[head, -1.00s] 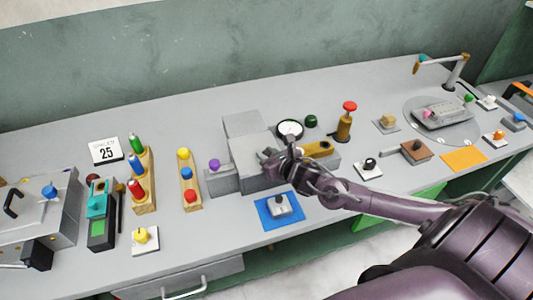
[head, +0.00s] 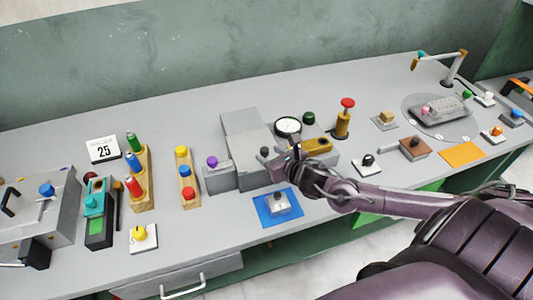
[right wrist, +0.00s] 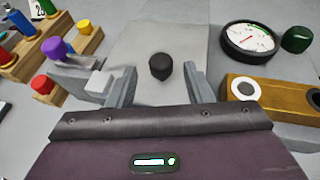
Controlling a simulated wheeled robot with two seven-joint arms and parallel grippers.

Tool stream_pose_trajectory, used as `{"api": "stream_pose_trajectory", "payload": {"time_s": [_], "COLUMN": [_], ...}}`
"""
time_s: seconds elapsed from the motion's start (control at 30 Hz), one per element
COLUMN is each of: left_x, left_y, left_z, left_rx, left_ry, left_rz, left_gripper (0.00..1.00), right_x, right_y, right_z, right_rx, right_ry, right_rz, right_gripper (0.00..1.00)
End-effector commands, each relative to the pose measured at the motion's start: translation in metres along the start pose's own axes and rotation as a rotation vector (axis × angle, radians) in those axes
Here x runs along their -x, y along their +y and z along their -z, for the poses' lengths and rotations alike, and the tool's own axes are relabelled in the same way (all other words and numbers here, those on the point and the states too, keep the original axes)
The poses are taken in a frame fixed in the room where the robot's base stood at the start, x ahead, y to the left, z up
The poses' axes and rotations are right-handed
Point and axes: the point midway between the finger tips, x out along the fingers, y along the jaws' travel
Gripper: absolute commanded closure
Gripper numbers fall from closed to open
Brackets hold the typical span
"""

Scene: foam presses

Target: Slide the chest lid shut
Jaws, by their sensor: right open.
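The chest is a plain grey box (head: 252,174) in the middle of the bench. A dark knob (head: 264,152) stands on its flat grey top, which I take to be the lid (head: 245,146). A second grey slab (head: 240,122) shows behind it. My right gripper (head: 278,162) is open, just right of and in front of the knob. In the right wrist view the knob (right wrist: 160,67) stands in the gap between the spread fingers (right wrist: 160,88), a little beyond their tips, apparently untouched. My left gripper is not in view.
A purple-knobbed grey block (head: 217,178) stands close to the chest's left. A round gauge (head: 288,127) and a brass-coloured piece (head: 318,146) are close on the right. A blue mat (head: 265,216) with a grey button box lies in front. The bench behind is clear.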

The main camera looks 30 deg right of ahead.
Motion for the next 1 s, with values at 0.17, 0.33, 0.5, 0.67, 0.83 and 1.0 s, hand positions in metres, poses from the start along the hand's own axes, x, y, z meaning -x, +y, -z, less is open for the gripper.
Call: {"api": "stream_pose_trajectory", "payload": {"time_s": [0.17,0.33,0.5,0.67,0.83,1.0], "left_x": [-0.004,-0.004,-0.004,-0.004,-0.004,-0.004], "left_y": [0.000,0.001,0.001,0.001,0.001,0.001], "left_z": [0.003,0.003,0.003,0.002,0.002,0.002], "left_rx": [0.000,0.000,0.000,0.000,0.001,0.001], "left_ry": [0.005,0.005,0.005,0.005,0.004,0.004], "left_rz": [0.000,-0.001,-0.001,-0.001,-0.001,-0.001], "left_gripper": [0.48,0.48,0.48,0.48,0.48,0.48], "right_x": [0.028,0.043,0.049,0.049,0.049,0.049], "right_y": [0.000,-0.001,0.001,0.000,0.000,0.000], "right_z": [0.003,0.002,0.001,0.001,0.001,0.001], "right_rx": [0.005,0.003,-0.001,-0.002,-0.002,-0.002], "right_ry": [0.005,0.003,0.002,0.000,0.000,0.001], "right_rz": [-0.002,0.000,-0.001,-0.001,-0.001,0.000], "right_gripper": [0.54,0.54,0.54,0.54,0.54,0.54]}}
